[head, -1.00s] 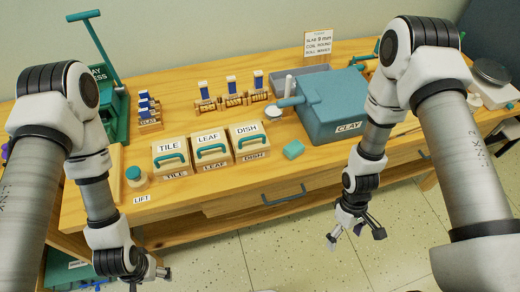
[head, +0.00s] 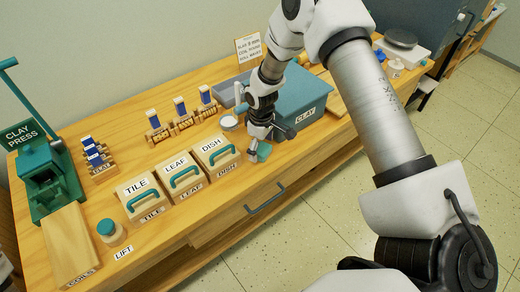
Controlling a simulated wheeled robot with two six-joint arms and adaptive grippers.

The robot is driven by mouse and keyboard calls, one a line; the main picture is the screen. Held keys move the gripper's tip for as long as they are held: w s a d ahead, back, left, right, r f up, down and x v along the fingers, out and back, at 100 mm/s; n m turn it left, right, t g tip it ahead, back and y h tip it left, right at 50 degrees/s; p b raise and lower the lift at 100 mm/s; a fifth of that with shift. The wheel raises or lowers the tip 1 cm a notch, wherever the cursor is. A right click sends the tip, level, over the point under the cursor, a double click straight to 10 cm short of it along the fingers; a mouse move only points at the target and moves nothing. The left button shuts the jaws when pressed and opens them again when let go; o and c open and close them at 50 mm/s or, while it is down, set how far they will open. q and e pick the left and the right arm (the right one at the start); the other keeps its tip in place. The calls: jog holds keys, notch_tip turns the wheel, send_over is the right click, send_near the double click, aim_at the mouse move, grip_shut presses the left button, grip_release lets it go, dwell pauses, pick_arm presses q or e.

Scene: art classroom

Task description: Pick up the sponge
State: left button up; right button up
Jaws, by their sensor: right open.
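The teal sponge (head: 264,152) lies on the wooden bench, in front of the clay bin and to the right of the DISH box. My right gripper (head: 268,146) points down over the sponge with its fingers apart. One finger is at the sponge's left side and the other is to its upper right. The gripper hides part of the sponge, and I cannot tell whether they touch. My left gripper is not in view.
The blue-grey CLAY bin (head: 305,98) stands just behind and right of my right gripper. The DISH box (head: 217,154), LEAF box (head: 183,177) and TILE box (head: 144,199) stand to the left. A round white-topped item (head: 229,122) is near the gripper. The bench's front edge is close.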

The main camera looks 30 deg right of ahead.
jog(key=shift+d+f, duration=0.1)
jog(key=shift+f, duration=0.4)
jog(key=shift+d+f, duration=0.15)
jog(key=shift+d, duration=0.05)
jog(key=shift+s+a, duration=0.1)
jog(key=shift+a, duration=0.05)
jog(key=c, duration=1)
